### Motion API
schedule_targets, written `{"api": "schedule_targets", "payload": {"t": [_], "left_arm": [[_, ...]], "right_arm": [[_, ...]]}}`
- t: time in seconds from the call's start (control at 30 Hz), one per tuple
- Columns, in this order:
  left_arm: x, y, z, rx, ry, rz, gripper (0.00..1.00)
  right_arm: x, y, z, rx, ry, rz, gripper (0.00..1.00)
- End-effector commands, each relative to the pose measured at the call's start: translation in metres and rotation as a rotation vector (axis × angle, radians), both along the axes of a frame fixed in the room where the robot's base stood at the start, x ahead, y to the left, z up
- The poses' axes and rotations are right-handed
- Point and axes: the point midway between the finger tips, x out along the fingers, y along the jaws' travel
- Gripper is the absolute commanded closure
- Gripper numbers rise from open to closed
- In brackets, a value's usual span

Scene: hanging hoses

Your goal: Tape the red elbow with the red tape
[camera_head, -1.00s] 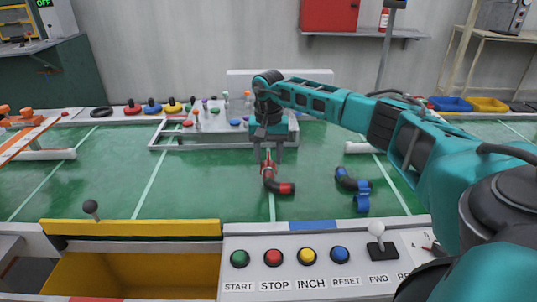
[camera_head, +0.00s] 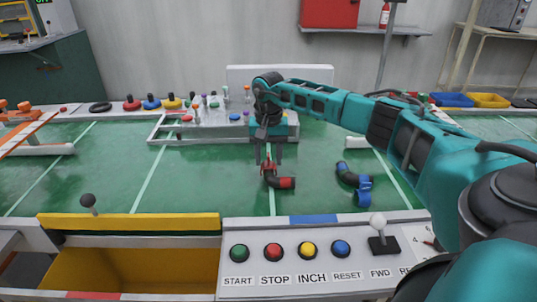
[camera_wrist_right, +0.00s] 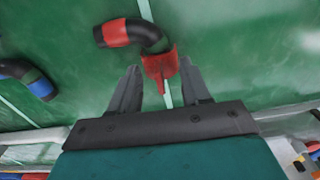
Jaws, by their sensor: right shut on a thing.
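The red elbow (camera_head: 281,182) is a dark bent pipe with a red band at one end, low over the green belt in the head view. It also shows in the right wrist view (camera_wrist_right: 150,37). A flared red piece, which looks like the red tape (camera_wrist_right: 160,66), sits around its other end. My right gripper (camera_head: 269,161) points down and is shut on this red tape; its fingers stand on either side of it in the wrist view. I cannot tell whether the elbow touches the belt. My left gripper is not in view.
A dark elbow with blue bands (camera_head: 354,180) lies right of the red one. A rack with coloured pieces (camera_head: 208,124) stands behind. A control panel (camera_head: 300,282) and yellow bin (camera_head: 135,268) are in front. Green belt (camera_head: 205,185) is clear to the left.

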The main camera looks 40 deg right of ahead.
Motion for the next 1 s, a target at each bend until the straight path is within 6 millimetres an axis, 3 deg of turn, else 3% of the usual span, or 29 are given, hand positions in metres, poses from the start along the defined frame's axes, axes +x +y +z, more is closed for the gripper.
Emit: {"api": "schedule_targets", "payload": {"t": [1.0], "left_arm": [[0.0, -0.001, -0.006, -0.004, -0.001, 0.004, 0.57]], "right_arm": [[0.0, 0.0, -0.01, 0.0, 0.0, 0.0, 0.83]]}}
